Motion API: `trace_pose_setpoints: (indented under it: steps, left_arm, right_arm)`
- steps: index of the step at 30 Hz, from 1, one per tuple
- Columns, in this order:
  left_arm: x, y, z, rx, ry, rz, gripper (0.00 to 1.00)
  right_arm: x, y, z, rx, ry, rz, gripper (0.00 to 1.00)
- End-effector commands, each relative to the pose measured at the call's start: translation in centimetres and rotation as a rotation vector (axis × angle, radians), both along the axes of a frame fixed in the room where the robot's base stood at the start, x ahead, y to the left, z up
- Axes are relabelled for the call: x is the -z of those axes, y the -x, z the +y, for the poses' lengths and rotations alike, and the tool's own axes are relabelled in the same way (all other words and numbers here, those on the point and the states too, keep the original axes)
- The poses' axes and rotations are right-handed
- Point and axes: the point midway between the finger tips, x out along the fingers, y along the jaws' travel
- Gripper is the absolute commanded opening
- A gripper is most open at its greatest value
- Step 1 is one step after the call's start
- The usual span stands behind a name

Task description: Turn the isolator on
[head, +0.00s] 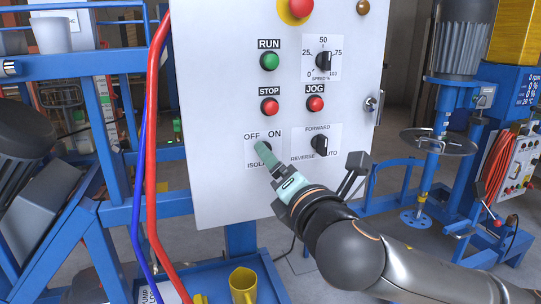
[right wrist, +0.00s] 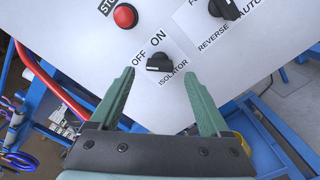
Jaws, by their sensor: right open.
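The isolator switch (right wrist: 159,62) is a black rotary knob on the white panel (head: 215,120), with OFF, ON and ISOLATOR printed around it. In the right wrist view its bar lies roughly across the picture, with one end toward OFF; its exact setting is hard to tell. In the head view my right gripper mostly hides it. My right gripper (head: 265,151) comes in from the lower right and faces the panel. In the right wrist view its green fingers (right wrist: 160,76) are open, one on each side of the knob and apart from it. My left gripper is not in view.
Close by are the STOP button (head: 269,106), JOG button (head: 315,103), RUN button (head: 269,61) and FORWARD/REVERSE knob (head: 319,144). Red and blue hoses (head: 153,120) run down the panel's left side.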

Motion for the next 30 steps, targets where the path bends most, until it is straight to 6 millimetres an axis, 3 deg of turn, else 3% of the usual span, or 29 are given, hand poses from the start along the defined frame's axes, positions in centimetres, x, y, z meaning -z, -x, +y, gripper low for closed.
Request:
trace_pose_setpoints:
  steps: [3,9,20,30]
  left_arm:
    - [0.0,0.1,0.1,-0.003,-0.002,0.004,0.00]
    - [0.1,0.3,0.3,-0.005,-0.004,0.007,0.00]
    - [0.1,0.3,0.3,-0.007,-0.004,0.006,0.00]
    - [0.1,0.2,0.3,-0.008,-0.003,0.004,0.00]
  right_arm:
    - [0.0,-1.7,0.5,0.002,0.000,0.001,0.80]
    - [0.0,-3.3,1.0,0.001,0.000,-0.001,0.80]
    - [0.0,-3.7,1.2,0.000,-0.001,-0.001,0.80]
    - [0.0,-3.6,1.2,0.001,-0.001,0.000,0.43]
